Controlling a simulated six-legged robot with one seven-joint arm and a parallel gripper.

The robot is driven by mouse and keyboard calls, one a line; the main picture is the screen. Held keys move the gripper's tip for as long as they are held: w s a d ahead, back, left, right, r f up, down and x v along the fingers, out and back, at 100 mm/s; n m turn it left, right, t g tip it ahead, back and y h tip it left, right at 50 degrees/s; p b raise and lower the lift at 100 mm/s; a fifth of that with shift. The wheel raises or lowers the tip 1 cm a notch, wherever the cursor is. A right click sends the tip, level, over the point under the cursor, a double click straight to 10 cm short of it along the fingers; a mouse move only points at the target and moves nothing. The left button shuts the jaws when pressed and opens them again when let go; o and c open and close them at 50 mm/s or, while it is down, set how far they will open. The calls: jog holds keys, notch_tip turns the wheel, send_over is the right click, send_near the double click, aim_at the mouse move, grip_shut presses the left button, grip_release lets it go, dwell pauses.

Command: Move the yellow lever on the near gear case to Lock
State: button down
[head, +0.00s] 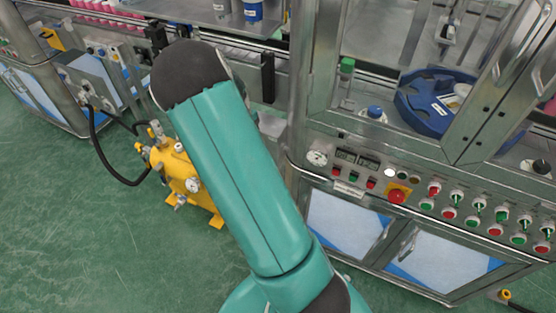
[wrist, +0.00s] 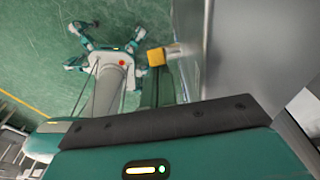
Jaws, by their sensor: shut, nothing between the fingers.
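A small yellow block (wrist: 157,57) on a pale stub shows in the wrist view, beside a grey metal face. It may be the yellow lever, but I cannot tell for sure, and its setting cannot be read. I cannot make out a gear case or a Lock mark in either view. My gripper's fingers show in neither view. In the head view my teal arm reaches up and left across the middle, and its dark end hides what lies behind it. A teal and black part of my own arm fills the bottom of the wrist view.
A yellow pump unit (head: 185,177) with gauges and a black hose stands on the green floor (head: 75,225) left of my arm. A steel machine with a control panel (head: 350,172) and a red emergency button (head: 397,196) stands at right. Open floor lies at left.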

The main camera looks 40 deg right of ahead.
jog(key=shift+w+r, duration=0.1)
jog(key=shift+w, duration=0.1)
jog(key=shift+w+r, duration=0.1)
jog(key=shift+r, duration=0.15)
notch_tip(320, 180, up, 11)
jog(key=w, duration=0.1)
jog(key=shift+w+a, duration=0.2)
jog(key=shift+a, duration=0.15)
jog(key=shift+r, duration=0.1)
